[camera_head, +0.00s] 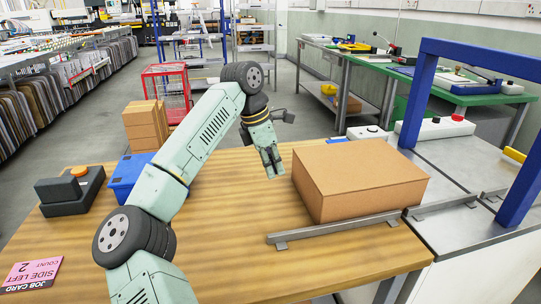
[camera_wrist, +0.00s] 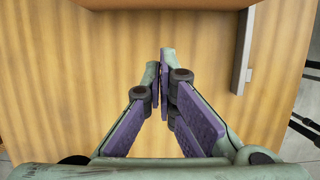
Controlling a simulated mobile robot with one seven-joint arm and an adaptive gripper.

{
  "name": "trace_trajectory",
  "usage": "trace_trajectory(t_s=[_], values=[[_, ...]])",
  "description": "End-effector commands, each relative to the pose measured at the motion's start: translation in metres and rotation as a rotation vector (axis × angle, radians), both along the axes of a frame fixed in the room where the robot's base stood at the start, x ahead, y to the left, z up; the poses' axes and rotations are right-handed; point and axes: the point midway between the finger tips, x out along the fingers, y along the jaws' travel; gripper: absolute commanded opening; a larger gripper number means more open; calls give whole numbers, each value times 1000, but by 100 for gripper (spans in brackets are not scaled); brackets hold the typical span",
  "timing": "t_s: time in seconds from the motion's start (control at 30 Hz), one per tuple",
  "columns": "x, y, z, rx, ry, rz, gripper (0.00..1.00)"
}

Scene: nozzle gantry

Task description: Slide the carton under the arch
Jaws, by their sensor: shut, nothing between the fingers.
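A brown carton (camera_head: 360,178) sits flat on the wooden table, to the left of the blue arch (camera_head: 425,95). In the wrist view the carton (camera_wrist: 170,4) shows only as a strip along the top edge. The arch stands over a grey metal surface (camera_head: 450,165) at the right. My gripper (camera_head: 272,172) is pointed down, just left of the carton, with a small gap seeming to lie between them. It is shut and empty, and its fingertips (camera_wrist: 164,62) meet in the wrist view.
A metal guide rail (camera_head: 335,229) runs along the carton's near side, with more rail (camera_head: 440,206) towards the arch. A black box with an orange button (camera_head: 75,190), a blue bin (camera_head: 128,175) and a pink job card (camera_head: 30,273) lie at the left. The near middle table is clear.

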Motion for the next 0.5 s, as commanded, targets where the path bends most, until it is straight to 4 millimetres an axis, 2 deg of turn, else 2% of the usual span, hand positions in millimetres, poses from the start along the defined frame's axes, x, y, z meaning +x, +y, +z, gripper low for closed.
trace_trajectory(t_s=[0.2, 0.3, 0.5], values=[[3, -13, -44, -2, 2, -1, 0], [9, -31, -40, -1, 0, -4, 0], [15, -48, -42, -1, 1, 0, 0]])
